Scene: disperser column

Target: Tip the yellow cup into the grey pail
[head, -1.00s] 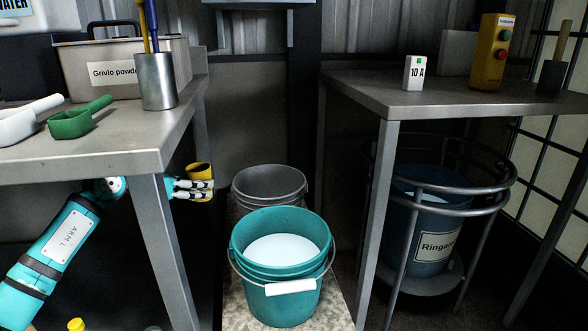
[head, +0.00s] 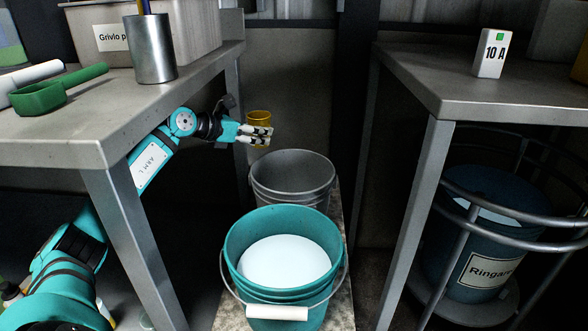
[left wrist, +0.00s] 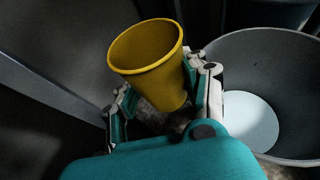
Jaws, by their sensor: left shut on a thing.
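The yellow cup (head: 258,117) is held roughly upright in the head view, above and a little left of the grey pail's rim. My left gripper (head: 265,136) is shut on its side, and the fingers cover part of it. In the left wrist view the cup (left wrist: 147,78) sits between the fingers, its mouth facing the camera; I cannot tell whether it holds anything. The grey pail (head: 290,166) stands behind the teal pail. In the left wrist view the grey pail (left wrist: 292,62) is right of the cup, with something pale inside. My right gripper is not in view.
The teal pail (head: 238,262), with pale contents, stands in front of the grey pail. The left table's leg (head: 134,240) is beside my left arm. The right table (head: 445,85) and a blue Ringare bin (head: 430,245) in a round rack stand to the right.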

